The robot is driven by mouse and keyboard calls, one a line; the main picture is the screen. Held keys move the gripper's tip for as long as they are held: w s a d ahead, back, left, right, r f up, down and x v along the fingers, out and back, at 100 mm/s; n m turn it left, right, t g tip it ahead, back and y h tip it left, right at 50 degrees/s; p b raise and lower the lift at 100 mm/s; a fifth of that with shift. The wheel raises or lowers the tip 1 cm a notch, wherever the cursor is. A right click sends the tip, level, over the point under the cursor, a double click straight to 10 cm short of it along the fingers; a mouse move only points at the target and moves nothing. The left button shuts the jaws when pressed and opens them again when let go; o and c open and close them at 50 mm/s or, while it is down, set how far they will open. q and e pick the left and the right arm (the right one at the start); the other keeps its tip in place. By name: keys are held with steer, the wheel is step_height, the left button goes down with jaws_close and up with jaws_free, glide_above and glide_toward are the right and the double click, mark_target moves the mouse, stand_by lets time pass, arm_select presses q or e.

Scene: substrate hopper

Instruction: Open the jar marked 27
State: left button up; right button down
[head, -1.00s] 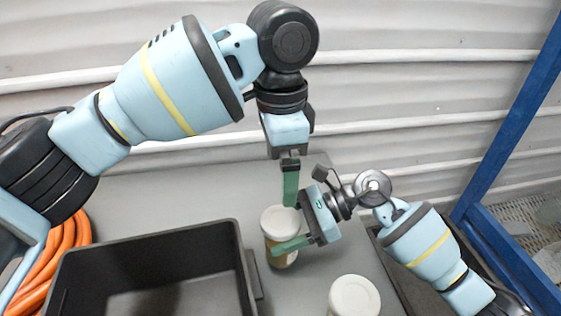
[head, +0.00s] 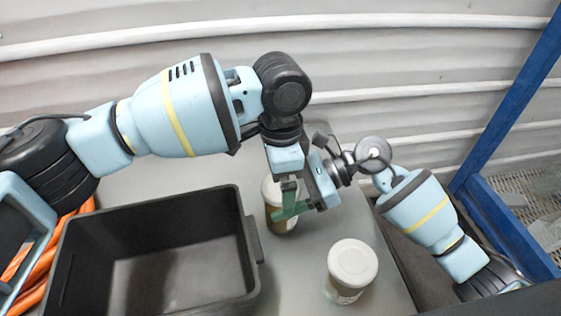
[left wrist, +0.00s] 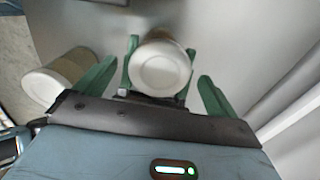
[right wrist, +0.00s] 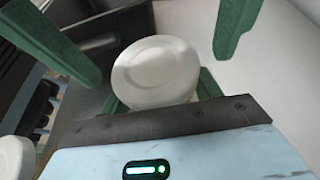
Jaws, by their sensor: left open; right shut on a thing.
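A jar with a white lid and a brownish body (head: 283,226) stands on the grey table; its lid also shows in the left wrist view (left wrist: 160,68) and right wrist view (right wrist: 156,70). No number is legible on it. My right gripper (head: 292,211) is shut on this jar's body from the side. My left gripper (head: 289,188) points down over the jar. Its open fingers are on either side of the lid, apart from it in the right wrist view. The left gripper hides part of the lid in the head view.
A second white-lidded jar (head: 352,264) stands nearer and to the right. It shows at the left in the left wrist view (left wrist: 60,82). A black bin (head: 248,215) stands at the left, with orange hose (head: 40,270) beside it. A ribbed wall (head: 400,60) is behind.

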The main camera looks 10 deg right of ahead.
arm_select(q)
steer(key=shift+f, duration=0.3)
steer(key=c, duration=1)
steer(key=o, duration=0.9)
steer(key=shift+r, duration=0.15)
steer(key=shift+o, duration=0.5)
step_height(320, 180, up, 12)
step_height(320, 180, down, 12)
steer(key=shift+f, duration=0.2)
